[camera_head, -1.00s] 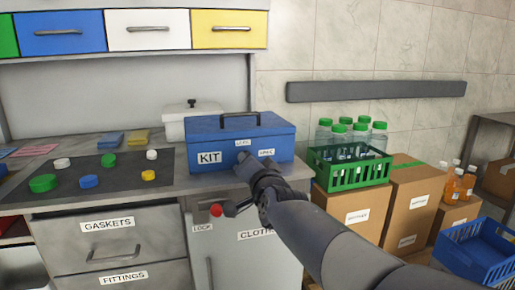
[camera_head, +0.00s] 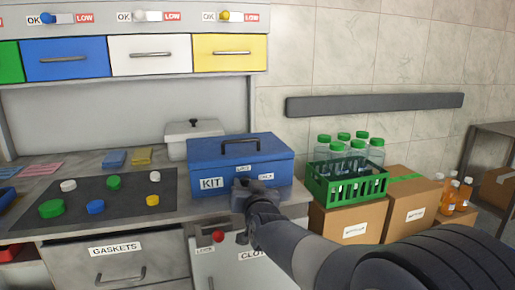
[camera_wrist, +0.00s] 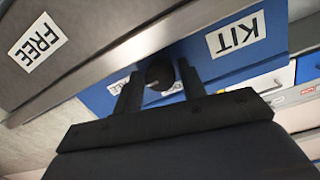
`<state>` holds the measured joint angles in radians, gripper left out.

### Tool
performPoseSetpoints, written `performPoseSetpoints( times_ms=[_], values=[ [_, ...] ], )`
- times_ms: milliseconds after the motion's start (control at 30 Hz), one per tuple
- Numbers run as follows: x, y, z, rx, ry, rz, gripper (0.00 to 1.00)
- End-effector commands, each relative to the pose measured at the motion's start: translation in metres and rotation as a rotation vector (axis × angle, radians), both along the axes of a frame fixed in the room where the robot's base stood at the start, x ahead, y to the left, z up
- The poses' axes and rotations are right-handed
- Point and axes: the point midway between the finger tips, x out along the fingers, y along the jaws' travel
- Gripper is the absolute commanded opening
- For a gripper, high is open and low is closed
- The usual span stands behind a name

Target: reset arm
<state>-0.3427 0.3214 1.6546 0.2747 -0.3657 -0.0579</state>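My gripper (camera_head: 241,186) is at the lower front of the blue KIT box (camera_head: 225,169), which stands shut on the grey counter with its dark handle on top. In the wrist view, my gripper (camera_wrist: 158,90) has its two dark fingers apart. A round black knob (camera_wrist: 158,73) shows between them, in front of the blue box. I cannot tell whether the fingers touch it. My arm reaches in from the lower right and hides part of the cabinet front.
A dark mat (camera_head: 122,206) with several coloured caps lies to the left. A red knob (camera_head: 218,236) sits on the cabinet front below my gripper. A green crate (camera_head: 346,191) of bottles stands on cardboard boxes to the right. A lidded white container (camera_head: 178,140) is behind.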

Motion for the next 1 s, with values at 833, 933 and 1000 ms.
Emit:
performPoseSetpoints(
  times_ms=[833,933,1000],
  values=[
    [-0.0003,0.0006,0.0035,-0.743,-0.211,0.003,0.39],
    [-0.0003,0.0005,0.0024,-0.815,-0.232,0.003,0.39],
    [-0.0004,0.0004,0.0024,-0.855,-0.244,0.002,0.39]
  ],
)
